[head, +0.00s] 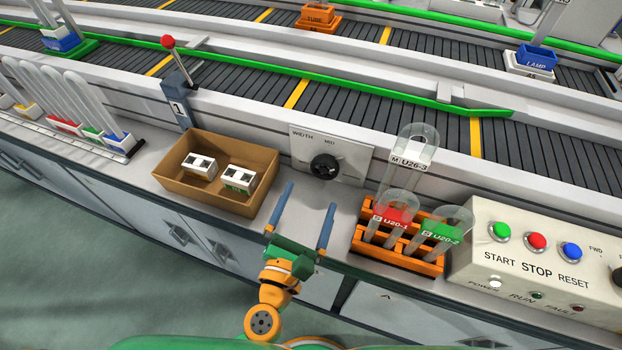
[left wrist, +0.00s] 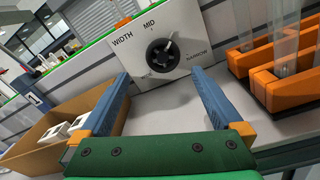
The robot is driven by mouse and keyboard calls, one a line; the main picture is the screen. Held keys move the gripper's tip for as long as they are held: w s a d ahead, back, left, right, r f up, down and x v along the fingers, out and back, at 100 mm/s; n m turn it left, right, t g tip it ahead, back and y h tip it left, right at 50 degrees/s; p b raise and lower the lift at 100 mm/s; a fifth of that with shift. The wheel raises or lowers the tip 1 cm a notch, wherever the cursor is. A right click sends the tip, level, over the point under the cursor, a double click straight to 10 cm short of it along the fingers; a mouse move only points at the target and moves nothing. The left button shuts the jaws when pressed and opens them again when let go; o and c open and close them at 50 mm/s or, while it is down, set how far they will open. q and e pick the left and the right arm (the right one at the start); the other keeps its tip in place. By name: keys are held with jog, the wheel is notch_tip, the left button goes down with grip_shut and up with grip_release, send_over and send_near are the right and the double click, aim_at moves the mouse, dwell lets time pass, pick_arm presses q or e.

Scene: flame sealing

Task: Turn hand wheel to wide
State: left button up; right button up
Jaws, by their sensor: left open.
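The hand wheel (head: 325,166) is a black knob on a pale panel (head: 352,152) marked WIDTH and MID, on the front of the conveyor. My right gripper is not in view.
A cardboard box (head: 218,204) with two small white parts stands left of my gripper. An orange rack (head: 398,262) with labelled tubes stands close on the right. A control box (head: 540,262) with buttons is farther right. The counter between box and rack is clear.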

aim_at(324, 172)
pick_arm(q)
jog(key=x, duration=0.3)
jog(key=d+p+x, duration=0.1)
jog(key=x, duration=0.2)
jog(key=shift+w+r, duration=0.1)
jog(key=shift+w, duration=0.45)
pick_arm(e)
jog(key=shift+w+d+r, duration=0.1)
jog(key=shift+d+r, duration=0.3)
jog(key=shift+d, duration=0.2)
pick_arm(q)
jog(key=c, duration=1.3)
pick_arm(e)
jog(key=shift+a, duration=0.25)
